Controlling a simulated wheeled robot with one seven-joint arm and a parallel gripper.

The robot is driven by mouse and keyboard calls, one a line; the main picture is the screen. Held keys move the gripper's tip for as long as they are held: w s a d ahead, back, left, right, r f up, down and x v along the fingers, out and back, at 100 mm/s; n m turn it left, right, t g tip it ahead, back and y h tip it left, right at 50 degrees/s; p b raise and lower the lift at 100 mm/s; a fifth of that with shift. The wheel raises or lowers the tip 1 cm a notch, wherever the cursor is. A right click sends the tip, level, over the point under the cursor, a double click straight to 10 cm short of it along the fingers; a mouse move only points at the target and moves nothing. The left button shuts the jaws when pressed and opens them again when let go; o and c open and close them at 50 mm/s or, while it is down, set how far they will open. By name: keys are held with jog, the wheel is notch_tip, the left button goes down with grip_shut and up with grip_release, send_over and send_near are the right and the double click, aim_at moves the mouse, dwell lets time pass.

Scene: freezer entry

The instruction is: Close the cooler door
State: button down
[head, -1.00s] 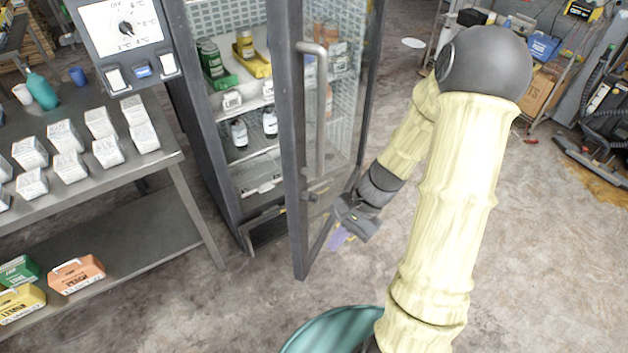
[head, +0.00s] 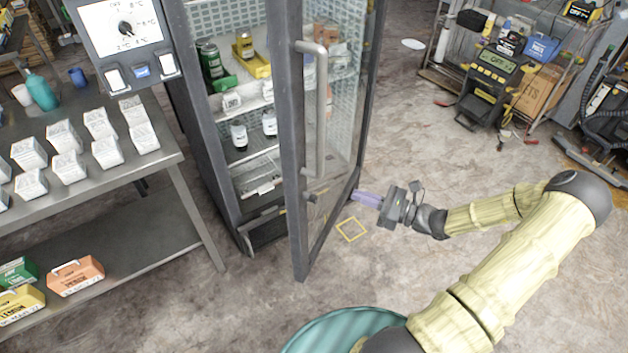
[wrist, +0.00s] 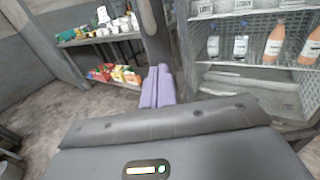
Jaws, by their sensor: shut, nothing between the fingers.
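The cooler door (head: 290,150) is a grey-framed glass door with a long vertical handle (head: 320,110). In the head view it stands ajar, swung out from the cooler (head: 203,130), with stocked shelves visible through the opening and the glass. My gripper (head: 362,199) is to the right of the door's lower part, its purple fingers pointing left towards the frame. Whether they touch it I cannot tell. The fingers (wrist: 158,86) are together and empty in the wrist view, with bottles on the cooler's shelf to their right.
A steel table (head: 190,165) with white cartons stands left of the cooler. A yellow square (head: 352,230) is marked on the floor below my gripper. A cluttered shelf and a yellow-black device (head: 490,85) stand at the back right. The floor between is clear.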

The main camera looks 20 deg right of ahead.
aim_at(304, 177)
jog(key=p+x, duration=0.4)
jog(key=x, duration=1)
jog(key=shift+a, duration=0.1)
